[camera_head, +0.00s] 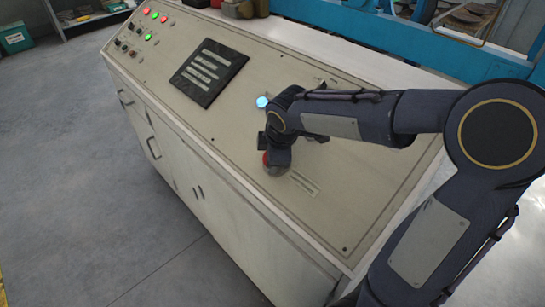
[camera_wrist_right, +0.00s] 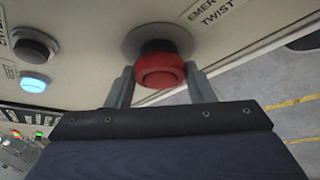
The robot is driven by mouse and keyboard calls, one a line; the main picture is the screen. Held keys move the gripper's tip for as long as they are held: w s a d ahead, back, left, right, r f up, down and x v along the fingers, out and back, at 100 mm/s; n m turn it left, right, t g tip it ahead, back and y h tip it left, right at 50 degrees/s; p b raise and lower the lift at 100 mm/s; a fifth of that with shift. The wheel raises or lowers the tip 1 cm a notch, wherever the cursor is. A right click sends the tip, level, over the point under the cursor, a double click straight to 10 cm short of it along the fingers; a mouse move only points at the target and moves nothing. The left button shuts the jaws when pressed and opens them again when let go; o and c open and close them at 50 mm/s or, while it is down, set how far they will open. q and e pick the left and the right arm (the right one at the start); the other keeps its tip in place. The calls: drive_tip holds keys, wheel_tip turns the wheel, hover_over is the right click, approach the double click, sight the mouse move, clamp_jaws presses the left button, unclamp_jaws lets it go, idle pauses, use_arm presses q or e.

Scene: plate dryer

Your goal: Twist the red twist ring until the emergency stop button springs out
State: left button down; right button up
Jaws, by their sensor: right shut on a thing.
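The emergency stop button with its red twist ring (camera_wrist_right: 160,66) sits on a grey round base on the panel in the right wrist view. Part of its red edge shows in the head view (camera_head: 266,159), mostly hidden by my right gripper. My right gripper (camera_wrist_right: 161,84) is shut on the red ring, with one finger on each side of it. In the head view my right gripper (camera_head: 277,163) points down at the panel. A label reading "EMER... TWIST" (camera_wrist_right: 212,12) is beside the button. My left gripper is not in view.
The sloped control console (camera_head: 222,122) carries a black display plate (camera_head: 209,71), a lit blue-white button (camera_head: 262,102) near my right wrist, and green and red lights at the far left. A black button (camera_wrist_right: 35,46) stands beside the blue one. Open floor lies left.

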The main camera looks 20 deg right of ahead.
drive_tip(key=o, duration=1)
drive_tip(key=shift+d, duration=0.1)
drive_tip(key=v, duration=0.7)
drive_tip(key=shift+s+r, duration=0.15)
drive_tip(key=shift+r, duration=0.25)
